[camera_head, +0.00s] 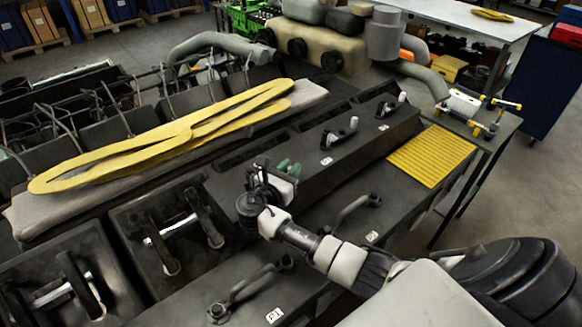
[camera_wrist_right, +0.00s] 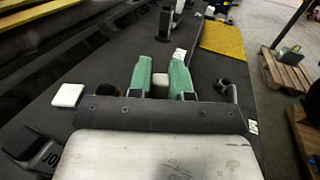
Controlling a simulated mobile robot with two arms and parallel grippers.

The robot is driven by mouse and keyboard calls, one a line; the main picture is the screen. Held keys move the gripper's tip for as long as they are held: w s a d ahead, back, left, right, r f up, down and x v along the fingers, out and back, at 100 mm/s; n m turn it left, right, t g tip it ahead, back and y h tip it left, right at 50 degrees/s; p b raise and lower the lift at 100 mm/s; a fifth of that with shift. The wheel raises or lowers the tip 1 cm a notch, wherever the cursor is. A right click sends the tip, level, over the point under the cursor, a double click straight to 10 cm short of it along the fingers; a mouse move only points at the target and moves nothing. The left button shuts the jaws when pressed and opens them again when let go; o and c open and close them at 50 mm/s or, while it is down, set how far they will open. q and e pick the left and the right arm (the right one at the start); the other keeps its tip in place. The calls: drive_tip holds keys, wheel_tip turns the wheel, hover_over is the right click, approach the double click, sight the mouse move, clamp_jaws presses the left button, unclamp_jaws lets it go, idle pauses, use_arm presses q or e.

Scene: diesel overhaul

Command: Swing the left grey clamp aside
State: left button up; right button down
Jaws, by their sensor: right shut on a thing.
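My right gripper (camera_head: 288,168), with green fingertips, is at the left end of the row of clamps on the raised dark cover. In the right wrist view, the two green fingers (camera_wrist_right: 161,72) stand on either side of a small light grey piece (camera_wrist_right: 160,86), which I take to be the left grey clamp's lever. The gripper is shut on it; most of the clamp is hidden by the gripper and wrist. The middle clamp (camera_head: 340,134) and the right clamp (camera_head: 391,104) stand further along the cover, apart from the gripper. My left gripper is not in view.
A long yellow gasket (camera_head: 150,150) lies on a grey pad behind the cover. Dark bar handles (camera_head: 350,211) stick up in front. Open hatches (camera_head: 175,235) lie at left. A yellow grid mat (camera_head: 432,156) lies at right, near the bench edge.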

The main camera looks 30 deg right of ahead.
idle(0.4)
drive_tip(key=c, duration=1)
unclamp_jaws()
drive_tip(key=shift+c, duration=0.2)
drive_tip(key=b+v, duration=0.3)
drive_tip(key=v, duration=0.8)
drive_tip(key=shift+b, duration=0.3)
drive_tip(key=shift+f, duration=0.1)
